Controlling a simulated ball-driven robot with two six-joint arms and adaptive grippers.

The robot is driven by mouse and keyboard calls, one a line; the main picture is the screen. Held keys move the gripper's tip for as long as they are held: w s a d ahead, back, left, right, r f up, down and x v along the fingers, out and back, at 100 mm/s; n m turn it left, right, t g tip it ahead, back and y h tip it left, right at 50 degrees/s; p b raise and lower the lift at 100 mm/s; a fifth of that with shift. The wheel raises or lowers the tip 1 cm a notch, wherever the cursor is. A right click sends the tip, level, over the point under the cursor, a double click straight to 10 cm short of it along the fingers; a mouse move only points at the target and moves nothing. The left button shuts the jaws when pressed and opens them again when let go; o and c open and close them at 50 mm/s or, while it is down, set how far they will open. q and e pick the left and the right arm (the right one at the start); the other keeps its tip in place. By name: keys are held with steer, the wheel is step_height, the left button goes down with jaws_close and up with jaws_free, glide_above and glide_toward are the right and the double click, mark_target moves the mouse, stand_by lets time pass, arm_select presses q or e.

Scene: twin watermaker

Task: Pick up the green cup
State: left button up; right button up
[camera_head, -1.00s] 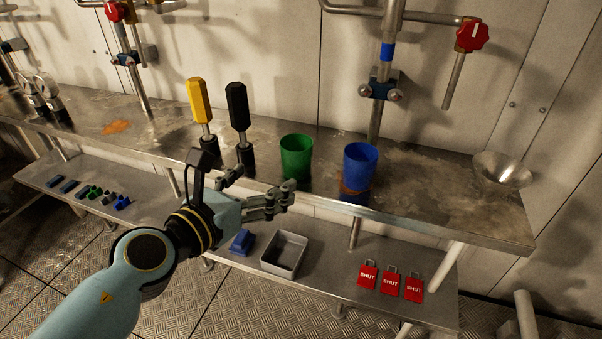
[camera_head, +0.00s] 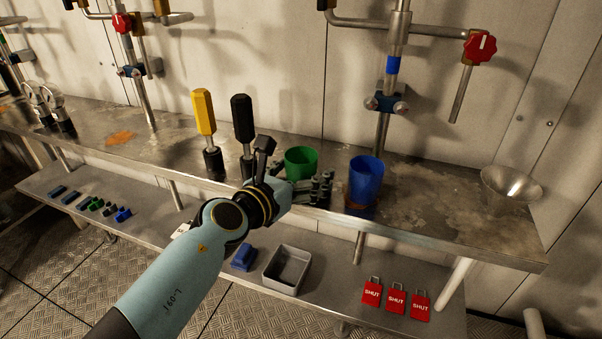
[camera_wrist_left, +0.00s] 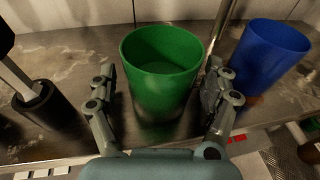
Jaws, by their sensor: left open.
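The green cup (camera_head: 300,161) stands upright on the metal counter, its lower part hidden behind my gripper in the head view. In the left wrist view the green cup (camera_wrist_left: 162,75) sits between the two spread fingers. My left gripper (camera_head: 306,188) is open in front of the cup, with a finger on either side of it. In the wrist view the gripper (camera_wrist_left: 160,100) shows a small gap between each finger and the cup wall. My right gripper is not in view.
A blue cup (camera_head: 365,180) stands close to the right of the green cup. A black-handled valve (camera_head: 242,120) and a yellow-handled one (camera_head: 204,115) stand to the left. A metal funnel (camera_head: 510,185) is at the right. A grey bin (camera_head: 287,270) sits on the lower shelf.

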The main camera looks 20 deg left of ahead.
arm_select(q)
steer(key=shift+c, duration=0.2)
steer(key=c, duration=1.2)
